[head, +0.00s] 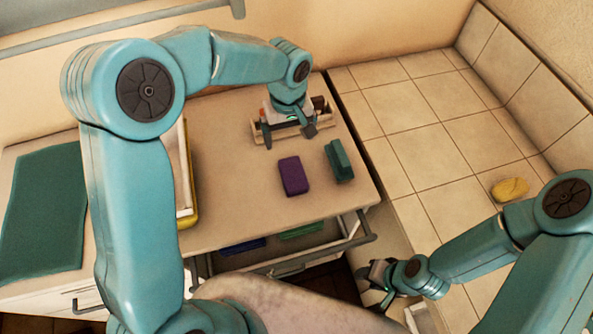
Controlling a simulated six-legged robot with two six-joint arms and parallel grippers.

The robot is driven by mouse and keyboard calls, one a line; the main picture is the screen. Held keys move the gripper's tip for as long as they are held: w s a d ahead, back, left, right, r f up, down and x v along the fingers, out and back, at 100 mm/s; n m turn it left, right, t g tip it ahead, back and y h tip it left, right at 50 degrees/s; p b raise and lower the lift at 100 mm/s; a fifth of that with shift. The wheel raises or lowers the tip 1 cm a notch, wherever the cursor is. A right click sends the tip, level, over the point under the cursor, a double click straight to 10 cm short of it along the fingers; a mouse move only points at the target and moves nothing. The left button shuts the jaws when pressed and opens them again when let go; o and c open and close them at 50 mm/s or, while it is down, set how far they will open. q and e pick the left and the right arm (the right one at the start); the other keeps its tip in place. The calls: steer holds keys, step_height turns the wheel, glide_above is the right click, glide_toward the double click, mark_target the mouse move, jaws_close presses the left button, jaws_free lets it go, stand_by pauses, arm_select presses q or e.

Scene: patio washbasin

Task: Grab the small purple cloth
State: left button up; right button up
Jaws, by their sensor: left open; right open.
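The small purple cloth (293,176), a compact folded block, lies on the counter (235,205) in the head view. My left gripper (289,134) is open above a small wooden tray (258,133) at the back of the counter, behind the cloth and apart from it. The gripper hides part of the tray. My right gripper (374,291) is open and low at the front right, beside the counter and away from the cloth.
A dark green block-like item (338,160) stands just right of the cloth. Below the counter front, an open drawer (340,247) holds blue (243,246) and green (300,231) items. A dark green mat (42,210) lies left; a yellow sponge (509,189) lies on tiles right.

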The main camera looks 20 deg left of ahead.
arm_select(q)
steer(key=b, duration=0.3)
glide_toward(292, 168)
steer(key=shift+s+a+f, duration=0.25)
steer(key=shift+s+a, duration=0.05)
steer(key=shift+a, duration=0.1)
steer(key=f, duration=0.1)
steer(key=f+b, duration=0.1)
steer(key=f, duration=0.2)
steer(key=shift+w, duration=0.35)
steer(key=shift+s+d+f+b, duration=0.1)
steer(key=shift+s+f+b, duration=0.1)
steer(key=shift+s+b, duration=0.15)
steer(key=f, duration=0.1)
steer(key=f+b, duration=0.1)
steer(key=f, duration=0.1)
steer(key=w+f+b, duration=0.1)
steer(key=f, duration=0.1)
steer(key=shift+d, duration=0.3)
steer(key=shift+s+r, duration=0.15)
steer(key=shift+s, duration=0.1)
steer(key=shift+s+a, duration=0.1)
steer(key=shift+c, duration=0.9)
steer(key=c, duration=0.9)
